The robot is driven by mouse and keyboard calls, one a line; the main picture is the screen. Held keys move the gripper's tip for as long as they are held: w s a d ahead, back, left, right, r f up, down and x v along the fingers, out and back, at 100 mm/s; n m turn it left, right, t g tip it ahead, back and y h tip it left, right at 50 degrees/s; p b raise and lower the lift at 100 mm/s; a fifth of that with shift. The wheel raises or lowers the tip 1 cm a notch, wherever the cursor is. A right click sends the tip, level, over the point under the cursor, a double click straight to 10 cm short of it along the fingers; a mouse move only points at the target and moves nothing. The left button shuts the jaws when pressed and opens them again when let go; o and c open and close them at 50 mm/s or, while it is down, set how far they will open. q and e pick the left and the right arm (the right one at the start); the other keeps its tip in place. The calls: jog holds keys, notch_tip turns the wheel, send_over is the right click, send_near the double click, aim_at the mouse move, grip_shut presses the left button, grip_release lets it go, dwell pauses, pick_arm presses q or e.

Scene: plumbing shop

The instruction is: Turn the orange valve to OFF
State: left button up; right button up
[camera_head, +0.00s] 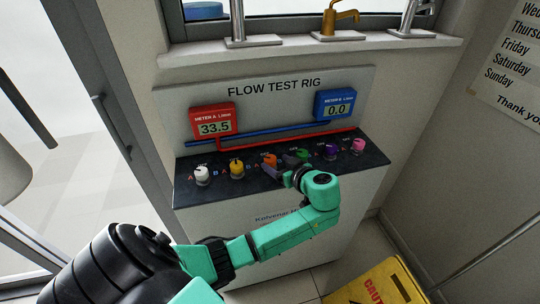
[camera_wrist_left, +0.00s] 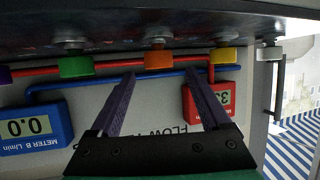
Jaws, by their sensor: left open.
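The orange valve (camera_head: 269,160) is a small knob in the row on the dark top of the flow test rig (camera_head: 255,195), third from the left in the head view. It also shows in the left wrist view (camera_wrist_left: 159,60), near the top centre. My left gripper (camera_head: 272,171) is at the orange valve, partly covering its front. In the wrist view its two dark fingers (camera_wrist_left: 158,82) are spread and empty, one toward each side of the orange valve. I cannot tell whether they touch it. The valve's label is too small to read. My right gripper is not in view.
White (camera_head: 202,173) and yellow (camera_head: 237,167) knobs stand left of the orange one; green (camera_head: 302,155), purple (camera_head: 331,150) and pink (camera_head: 358,146) knobs stand right. Red meter A (camera_head: 212,121) reads 33.5; blue meter B (camera_head: 335,104) reads 0.0. A yellow caution sign (camera_head: 380,285) stands at lower right.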

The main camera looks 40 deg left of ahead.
aim_at(271, 160)
pick_arm(q)
jog(key=x, duration=0.5)
jog(key=shift+a+f+p, duration=0.15)
jog(key=shift+p, duration=0.2)
grip_shut()
